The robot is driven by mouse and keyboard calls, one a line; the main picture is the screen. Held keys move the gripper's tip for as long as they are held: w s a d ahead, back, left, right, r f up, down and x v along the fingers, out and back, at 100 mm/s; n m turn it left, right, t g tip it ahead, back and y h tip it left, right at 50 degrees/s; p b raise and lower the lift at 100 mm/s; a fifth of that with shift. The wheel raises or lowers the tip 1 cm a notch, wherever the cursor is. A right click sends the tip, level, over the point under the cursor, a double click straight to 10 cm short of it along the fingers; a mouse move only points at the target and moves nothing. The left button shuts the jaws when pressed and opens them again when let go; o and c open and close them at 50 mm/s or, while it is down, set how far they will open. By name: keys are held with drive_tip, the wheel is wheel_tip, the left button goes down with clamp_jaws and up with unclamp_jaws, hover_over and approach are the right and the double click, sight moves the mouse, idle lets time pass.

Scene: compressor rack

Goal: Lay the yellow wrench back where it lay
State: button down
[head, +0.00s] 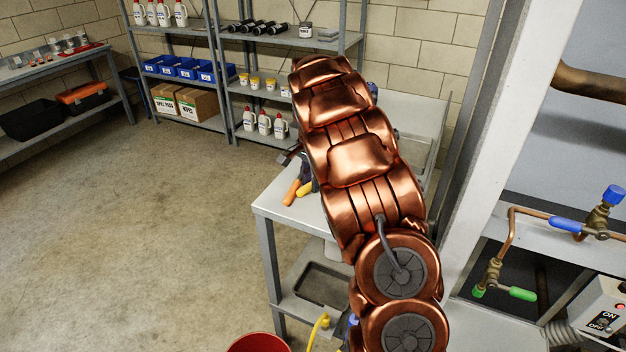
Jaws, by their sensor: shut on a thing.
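My gripper (309,176) shows only as a small dark part at the left edge of my copper arm, above the grey bench (275,208). The arm hides the rest of it. A short yellow piece, which looks like the end of the yellow wrench (305,189), shows right at the dark fingers, and the gripper is shut on it. The rest of the wrench is hidden. I cannot tell whether it touches the bench top. An orange handle (291,192) lies just left of it on the bench.
A lower bench shelf holds a dark tray (323,284). A red bucket (259,343) stands on the floor in front. A grey post (505,130) and copper pipework with a blue-handled valve (566,225) are at the right. The floor at left is clear.

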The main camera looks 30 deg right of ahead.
sight(304, 188)
drive_tip(key=shift+s+a+f+b, duration=0.1)
drive_tip(key=shift+s+a+b, duration=0.1)
drive_tip(key=shift+a, duration=0.55)
drive_tip(key=shift+s+a+b, duration=0.1)
drive_tip(key=shift+s+a, duration=0.05)
drive_tip(key=shift+a, duration=0.6)
drive_tip(key=c, duration=0.9)
unclamp_jaws()
drive_tip(key=shift+r, duration=6.05)
